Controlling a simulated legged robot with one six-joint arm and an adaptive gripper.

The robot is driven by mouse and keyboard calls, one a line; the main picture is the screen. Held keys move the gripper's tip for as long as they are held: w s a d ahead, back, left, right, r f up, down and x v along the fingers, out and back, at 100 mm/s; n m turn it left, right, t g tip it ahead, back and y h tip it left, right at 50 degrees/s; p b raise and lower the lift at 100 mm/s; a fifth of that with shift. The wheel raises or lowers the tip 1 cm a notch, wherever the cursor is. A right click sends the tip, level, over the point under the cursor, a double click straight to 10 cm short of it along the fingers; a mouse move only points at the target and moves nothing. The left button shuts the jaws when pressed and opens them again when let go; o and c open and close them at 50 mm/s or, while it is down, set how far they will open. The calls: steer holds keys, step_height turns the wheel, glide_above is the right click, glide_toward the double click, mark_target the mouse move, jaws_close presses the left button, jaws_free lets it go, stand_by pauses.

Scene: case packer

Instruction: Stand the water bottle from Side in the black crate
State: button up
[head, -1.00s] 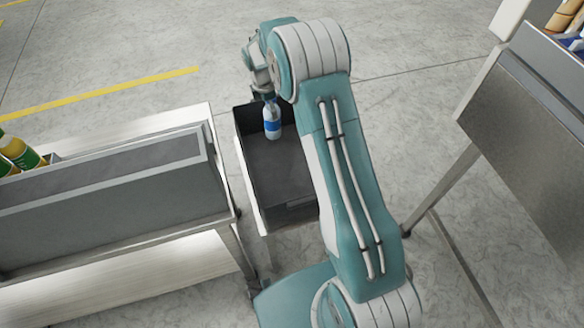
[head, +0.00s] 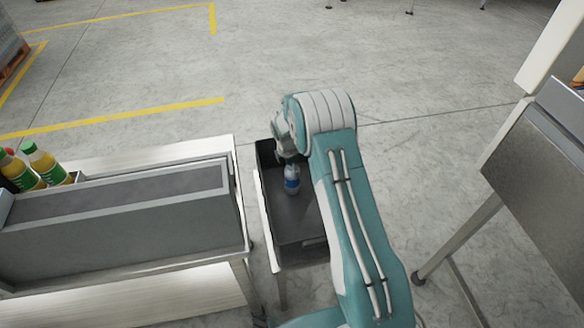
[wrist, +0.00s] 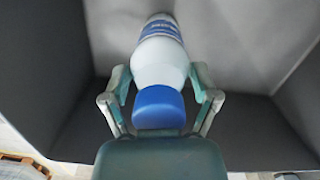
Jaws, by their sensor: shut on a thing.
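The water bottle (head: 291,181) is clear-white with a blue label and stands upright inside the far half of the black crate (head: 289,254). My gripper (head: 289,160) comes down from above and is shut on the bottle's upper part. In the wrist view, the bottle (wrist: 158,58) with its blue cap sits between the two fingers of my gripper (wrist: 161,76). The crate's dark walls (wrist: 40,75) surround it there. I cannot tell for certain whether the bottle's base touches the crate floor.
A grey trough on a table (head: 120,225) stands left of the crate, with several yellow-green bottles (head: 45,165) at its far left. A metal-sided stand (head: 540,180) is at the right. The rest of the crate looks empty. Open floor lies beyond.

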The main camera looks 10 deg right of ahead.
steer(key=o, duration=1.2)
